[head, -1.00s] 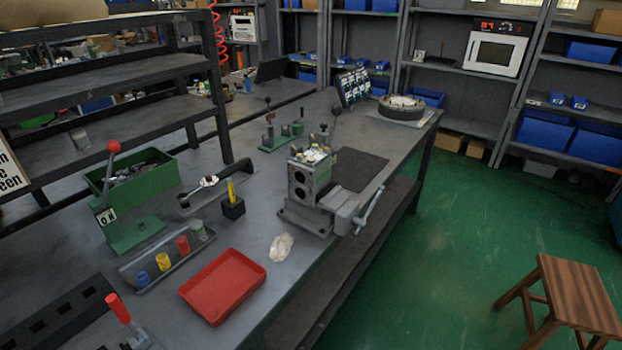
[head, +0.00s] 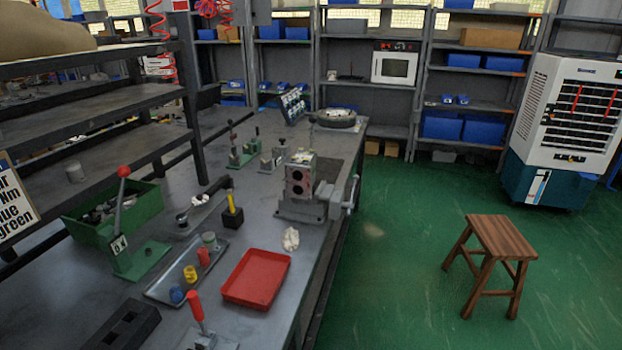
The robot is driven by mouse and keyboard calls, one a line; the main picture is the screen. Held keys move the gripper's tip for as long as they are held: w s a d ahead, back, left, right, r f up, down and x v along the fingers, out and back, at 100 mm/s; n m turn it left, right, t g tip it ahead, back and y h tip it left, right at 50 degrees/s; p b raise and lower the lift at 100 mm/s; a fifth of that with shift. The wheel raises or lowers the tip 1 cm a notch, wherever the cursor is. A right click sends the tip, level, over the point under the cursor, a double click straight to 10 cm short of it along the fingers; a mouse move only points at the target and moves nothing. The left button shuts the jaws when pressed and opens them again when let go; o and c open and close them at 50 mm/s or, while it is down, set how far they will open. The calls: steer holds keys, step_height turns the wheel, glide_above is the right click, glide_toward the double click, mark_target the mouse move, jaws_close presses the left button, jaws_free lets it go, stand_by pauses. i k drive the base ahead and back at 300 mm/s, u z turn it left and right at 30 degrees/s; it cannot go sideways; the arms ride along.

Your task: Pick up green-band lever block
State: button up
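Toward the far part of the bench stand small lever pieces: a green-based one with an upright lever (head: 235,157), a smaller green one (head: 256,146) and a grey block with a lever (head: 273,160). They are too small to tell which has a green band. Nearer, a red-knobbed lever stands on a green base (head: 140,262). A red-handled lever (head: 196,306) on a grey base is at the bottom edge, partly cut off. A grey valve block with round holes (head: 299,187) sits in a vise. My gripper is not in view.
The grey bench (head: 240,222) also holds a red tray (head: 256,279), a green parts bin (head: 140,207), a grey tray with coloured cylinders (head: 160,288) and a white crumpled cloth (head: 291,239). A wooden stool (head: 503,238) stands right on open green floor.

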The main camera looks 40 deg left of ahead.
mark_target(301, 178)
steer(key=u, duration=1.15)
steer(key=i, duration=1.5)
